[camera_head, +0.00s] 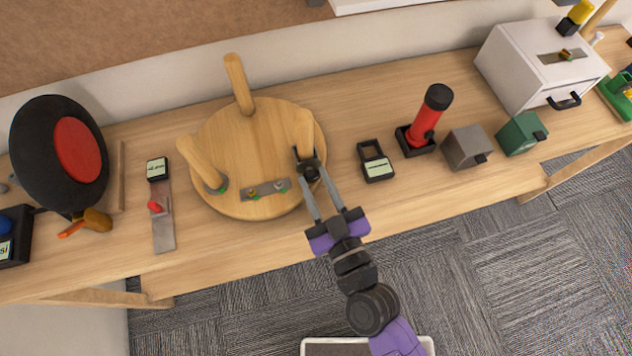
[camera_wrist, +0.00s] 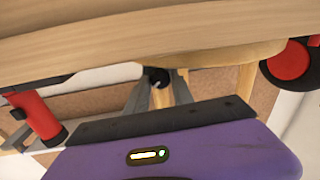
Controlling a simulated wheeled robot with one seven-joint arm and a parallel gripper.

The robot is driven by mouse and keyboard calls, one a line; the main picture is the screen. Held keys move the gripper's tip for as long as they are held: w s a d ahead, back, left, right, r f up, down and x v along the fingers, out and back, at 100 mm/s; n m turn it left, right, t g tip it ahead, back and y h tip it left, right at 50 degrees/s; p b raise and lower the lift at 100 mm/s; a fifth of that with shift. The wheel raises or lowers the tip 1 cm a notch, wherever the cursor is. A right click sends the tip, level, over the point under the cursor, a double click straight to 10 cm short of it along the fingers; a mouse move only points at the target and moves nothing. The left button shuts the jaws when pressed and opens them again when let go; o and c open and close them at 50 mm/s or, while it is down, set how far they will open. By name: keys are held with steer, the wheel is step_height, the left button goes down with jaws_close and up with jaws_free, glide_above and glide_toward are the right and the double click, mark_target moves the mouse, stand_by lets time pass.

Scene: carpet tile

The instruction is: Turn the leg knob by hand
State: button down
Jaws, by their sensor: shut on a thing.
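A round wooden stool seat (camera_head: 250,130) lies upside down on the workbench with its wooden legs pointing up. The right leg (camera_head: 304,130) stands near the seat's right edge. My gripper (camera_head: 307,157) reaches in from the front and is shut on this right leg low down, near the seat. In the wrist view, my gripper (camera_wrist: 160,92) has a dark round piece (camera_wrist: 158,76) between its fingers, with wood behind it. The fingers hide the foot of the leg, so I cannot tell exactly where they touch.
The left leg (camera_head: 200,162) leans outward; the back leg (camera_head: 239,85) is upright. A metal strip with small knobs (camera_head: 265,190) lies on the seat. A black-framed display (camera_head: 376,161) and a red-black cylinder (camera_head: 428,118) stand to the right. A plate with a red switch (camera_head: 160,210) lies left.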

steer(key=shift+f+m+t+b, duration=0.15)
steer(key=shift+m+t+b, duration=0.15)
steer(key=shift+m+b, duration=1.65)
steer(key=shift+m+p, duration=0.45)
steer(key=shift+m, duration=0.2)
steer(key=c, duration=1.4)
jaws_free()
steer(key=shift+s, duration=0.1)
steer(key=b+v, duration=0.1)
steer(key=v, duration=0.5)
steer(key=shift+s+f+b, duration=0.1)
steer(key=shift+s+b, duration=0.05)
steer(key=shift+b, duration=0.25)
steer(key=shift+s+d, duration=0.35)
steer(key=shift+s, duration=0.3)
steer(key=shift+o, duration=0.5)
